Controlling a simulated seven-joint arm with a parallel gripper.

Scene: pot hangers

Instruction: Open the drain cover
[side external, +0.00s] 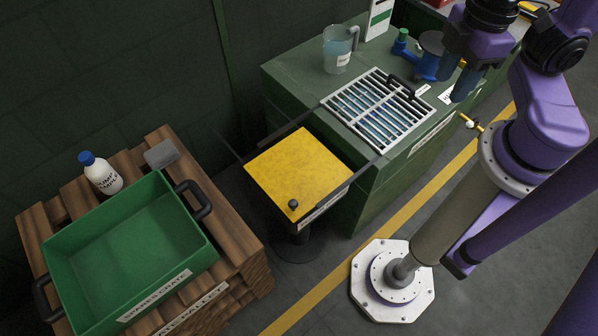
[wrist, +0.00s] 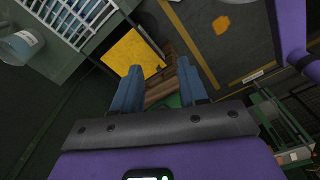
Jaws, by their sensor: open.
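The drain cover appears to be the pale metal grate (side external: 375,112) lying flat on top of the green cabinet, with blue showing between its bars. A black handle (side external: 401,87) stands on its far right part. The grate also shows at the upper left of the wrist view (wrist: 76,16). My gripper (side external: 455,82) is up at the right of the side view, right of the grate and apart from it. Its two blue fingers are spread and empty, and also show in the wrist view (wrist: 158,75). How high they are above the cabinet is hard to tell.
A jug (side external: 338,52) and a blue-green fitting (side external: 425,62) stand behind the grate. A yellow square panel (side external: 298,170) with a black knob is left of the cabinet. A green crate (side external: 130,250) and white bottle (side external: 100,175) are on wooden pallets.

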